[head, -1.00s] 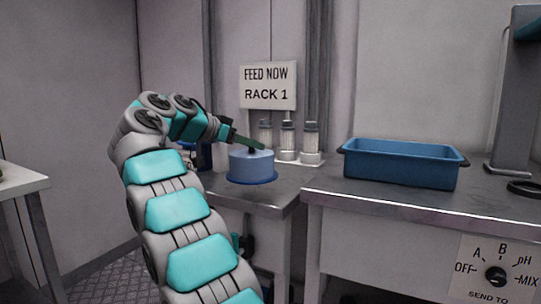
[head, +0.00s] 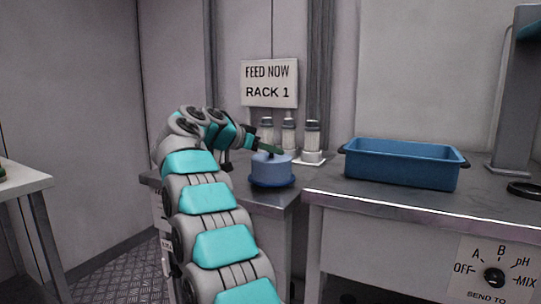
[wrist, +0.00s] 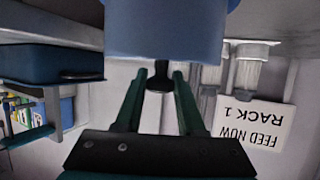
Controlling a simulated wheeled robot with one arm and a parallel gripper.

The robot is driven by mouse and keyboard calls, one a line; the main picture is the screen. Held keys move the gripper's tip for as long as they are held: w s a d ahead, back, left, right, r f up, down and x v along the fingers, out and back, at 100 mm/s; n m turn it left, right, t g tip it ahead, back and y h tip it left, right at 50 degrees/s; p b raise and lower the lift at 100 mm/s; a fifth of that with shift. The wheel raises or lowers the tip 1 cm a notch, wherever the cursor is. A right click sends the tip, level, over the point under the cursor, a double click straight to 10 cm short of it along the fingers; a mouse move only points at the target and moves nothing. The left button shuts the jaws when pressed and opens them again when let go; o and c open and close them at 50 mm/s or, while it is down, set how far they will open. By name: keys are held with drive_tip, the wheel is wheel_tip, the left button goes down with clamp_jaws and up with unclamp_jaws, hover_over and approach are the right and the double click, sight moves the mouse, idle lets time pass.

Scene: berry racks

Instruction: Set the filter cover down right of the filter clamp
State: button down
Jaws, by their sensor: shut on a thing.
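The filter cover is a light blue round lid (head: 272,171) with a darker blue rim and a black knob on top. My gripper (head: 269,150) comes at it from the upper left, with its green fingers shut on the knob. In the wrist view, the cover (wrist: 165,32) fills the top and its black knob (wrist: 160,76) sits between the fingertips (wrist: 163,78). The cover is upright at the left steel table's right part; I cannot tell whether its rim touches the top. I cannot make out the filter clamp for certain; my arm hides part of the left table.
Several clear-and-white filter cartridges (head: 289,136) stand on a pale base behind the cover, below the RACK 1 sign (head: 269,83). A blue tray (head: 400,165) and a black ring (head: 525,190) are on the right table (head: 420,200). A gap separates the two tables' fronts.

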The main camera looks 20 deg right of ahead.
drive_tip(key=shift+f, duration=0.55)
drive_tip(key=shift+f+b, duration=0.25)
drive_tip(key=shift+b, duration=0.1)
drive_tip(key=c, duration=0.5)
unclamp_jaws()
drive_tip(key=shift+r, duration=0.1)
drive_tip(key=shift+a+r+p, duration=0.1)
drive_tip(key=shift+r+p, duration=0.15)
drive_tip(key=shift+p, duration=0.15)
drive_tip(key=v, duration=1.1)
drive_tip(key=shift+s+a+r, duration=0.1)
drive_tip(key=shift+a+r, duration=0.05)
drive_tip(key=shift+a, duration=0.2)
